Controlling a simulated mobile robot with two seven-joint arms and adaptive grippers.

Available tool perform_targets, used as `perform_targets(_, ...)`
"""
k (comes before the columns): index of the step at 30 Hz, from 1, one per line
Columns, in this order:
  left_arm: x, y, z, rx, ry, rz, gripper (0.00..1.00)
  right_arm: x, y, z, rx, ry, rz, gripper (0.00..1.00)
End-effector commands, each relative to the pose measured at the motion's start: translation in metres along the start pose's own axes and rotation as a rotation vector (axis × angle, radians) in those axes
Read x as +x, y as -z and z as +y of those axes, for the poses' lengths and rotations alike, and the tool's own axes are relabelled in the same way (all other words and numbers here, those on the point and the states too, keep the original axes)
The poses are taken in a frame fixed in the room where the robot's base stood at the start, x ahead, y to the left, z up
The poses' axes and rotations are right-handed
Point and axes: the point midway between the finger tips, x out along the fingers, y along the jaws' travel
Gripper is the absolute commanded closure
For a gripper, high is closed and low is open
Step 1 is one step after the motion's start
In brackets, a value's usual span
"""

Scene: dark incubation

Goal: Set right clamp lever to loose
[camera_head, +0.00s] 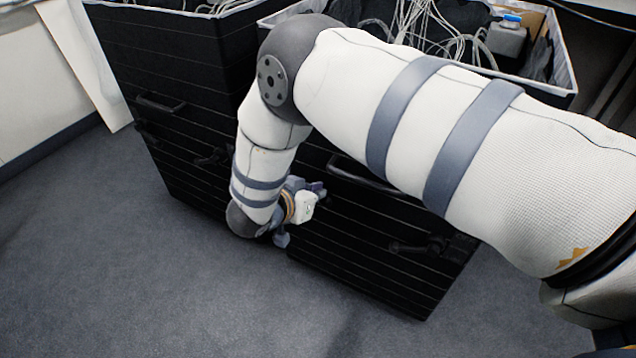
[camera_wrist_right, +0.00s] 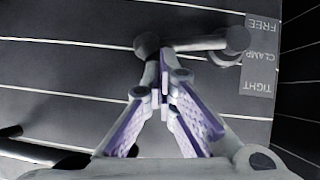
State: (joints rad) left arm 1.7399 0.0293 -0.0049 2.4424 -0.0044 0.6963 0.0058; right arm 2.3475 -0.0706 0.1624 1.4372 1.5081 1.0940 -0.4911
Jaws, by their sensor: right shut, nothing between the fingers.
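My right gripper (camera_head: 318,188) is low at the dark slatted front of the right bin (camera_head: 350,240), with its fingers shut and empty. In the right wrist view its fingertips (camera_wrist_right: 163,90) meet just below a dark clamp lever (camera_wrist_right: 192,47). The lever runs from a round hub to a knob at the right, beside a grey label (camera_wrist_right: 260,55) reading FREE, CLAMP, TIGHT. The knob is level with the part between FREE and CLAMP. I cannot tell whether the fingertips touch the lever. Another dark lever (camera_head: 425,247) shows on the bin's right side. My left gripper is out of view.
A second dark bin (camera_head: 165,60) stands at the left, with a handle and small levers. Both bins have light rims, and cables (camera_head: 440,25) fill the right one. My right arm hides part of it. The grey floor (camera_head: 150,280) in front is clear.

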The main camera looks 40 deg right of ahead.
Motion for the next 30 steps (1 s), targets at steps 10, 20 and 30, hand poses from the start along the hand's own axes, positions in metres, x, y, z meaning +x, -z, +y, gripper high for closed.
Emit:
perform_targets(10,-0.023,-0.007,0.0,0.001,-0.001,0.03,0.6,0.012,-0.018,0.005,0.257,0.175,0.0,1.0)
perform_targets(20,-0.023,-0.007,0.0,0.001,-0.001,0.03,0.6,0.025,-0.036,0.007,0.334,0.223,0.0,1.0)
perform_targets(30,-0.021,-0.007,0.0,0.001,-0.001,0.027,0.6,0.029,-0.043,0.006,0.334,0.223,0.0,1.0)
